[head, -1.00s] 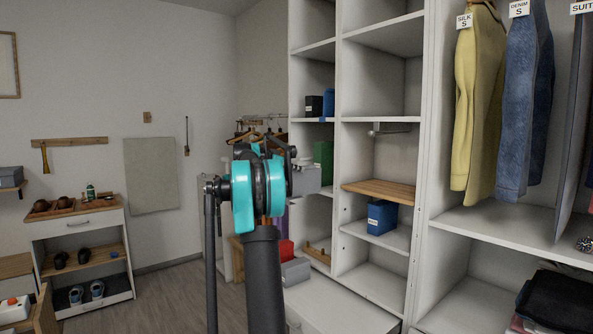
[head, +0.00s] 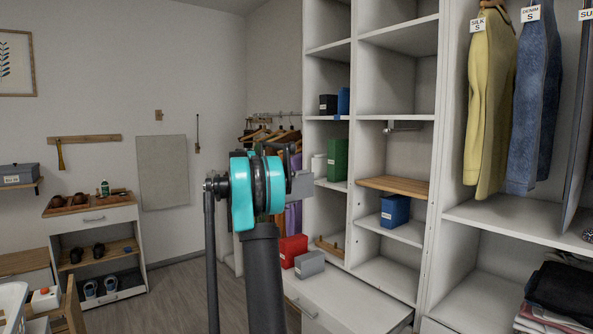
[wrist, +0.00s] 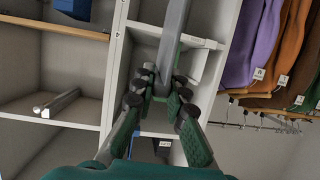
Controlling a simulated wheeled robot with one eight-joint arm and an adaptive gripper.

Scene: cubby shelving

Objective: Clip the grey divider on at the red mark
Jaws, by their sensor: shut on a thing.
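In the wrist view my gripper (wrist: 163,97) is shut on the grey divider (wrist: 174,38), a long, narrow grey piece that runs up out of the picture from between the fingers. Part of it is hidden by the fingers. A white cubby shelf unit (wrist: 118,55) shows behind it. I cannot make out the red mark in either view.
A wooden shelf board (head: 395,186), a blue box (head: 394,211) and a green box (head: 338,158) sit in the cubbies. A red box (head: 293,249) and a grey box (head: 310,264) stand on the low white unit. Hanging clothes (head: 490,105) are at right.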

